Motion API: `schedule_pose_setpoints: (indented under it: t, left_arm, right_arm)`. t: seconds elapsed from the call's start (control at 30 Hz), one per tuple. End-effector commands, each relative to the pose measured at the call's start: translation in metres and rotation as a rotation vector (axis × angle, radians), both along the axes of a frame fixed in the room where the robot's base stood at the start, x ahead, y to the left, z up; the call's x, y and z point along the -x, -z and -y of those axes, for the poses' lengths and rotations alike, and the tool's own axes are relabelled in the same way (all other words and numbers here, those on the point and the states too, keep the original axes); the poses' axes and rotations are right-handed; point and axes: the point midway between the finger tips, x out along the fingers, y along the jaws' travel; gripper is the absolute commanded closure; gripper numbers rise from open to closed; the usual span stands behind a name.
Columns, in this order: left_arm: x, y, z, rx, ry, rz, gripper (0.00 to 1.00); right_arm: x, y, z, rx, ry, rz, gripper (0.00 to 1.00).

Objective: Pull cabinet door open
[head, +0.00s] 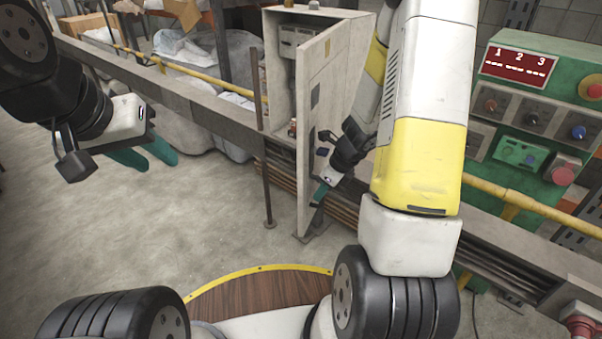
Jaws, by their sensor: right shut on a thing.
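The grey metal cabinet (283,21) stands beyond the rail, at the top middle of the head view. Its door (312,125) is swung partly open toward me, with the inside showing to its left. The door carries a yellow sign and dark fittings. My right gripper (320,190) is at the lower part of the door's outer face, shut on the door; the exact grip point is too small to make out. My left gripper (146,156) is open and empty, its two teal fingers apart, above the floor at the left, well away from the cabinet.
A grey rail with a yellow pipe (210,80) crosses the scene, and a thin post (262,150) stands just left of the door. A green control panel (535,110) with knobs is at the right. Wrapped bundles (195,48) lie behind the rail. The floor at the left is clear.

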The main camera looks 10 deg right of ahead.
Motion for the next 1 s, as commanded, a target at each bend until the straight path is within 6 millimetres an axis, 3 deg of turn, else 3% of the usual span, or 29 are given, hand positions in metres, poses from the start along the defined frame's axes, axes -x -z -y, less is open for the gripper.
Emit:
schedule_pose_setpoints:
  t: [0.53, 0.57, 0.67, 1.0]
  left_arm:
    - [0.0, 0.0, 0.0, 0.0, 0.0, 0.0, 0.64]
    - [0.0, 0.0, 0.0, 0.0, 0.0, 0.0, 0.64]
    - [0.0, 0.0, 0.0, 0.0, 0.0, 0.0, 0.64]
    - [0.0, 0.0, 0.0, 0.0, 0.0, 0.0, 0.64]
  right_arm:
    - [0.003, -0.0002, 0.0069, -0.001, -0.024, 0.0, 1.0]
    - [0.0029, -0.0002, 0.007, -0.001, -0.024, 0.0, 0.83]
    - [0.0029, -0.0002, 0.0071, -0.001, -0.024, 0.0, 0.66]
    - [0.0031, -0.0022, 0.0079, 0.001, -0.023, 0.001, 0.66]
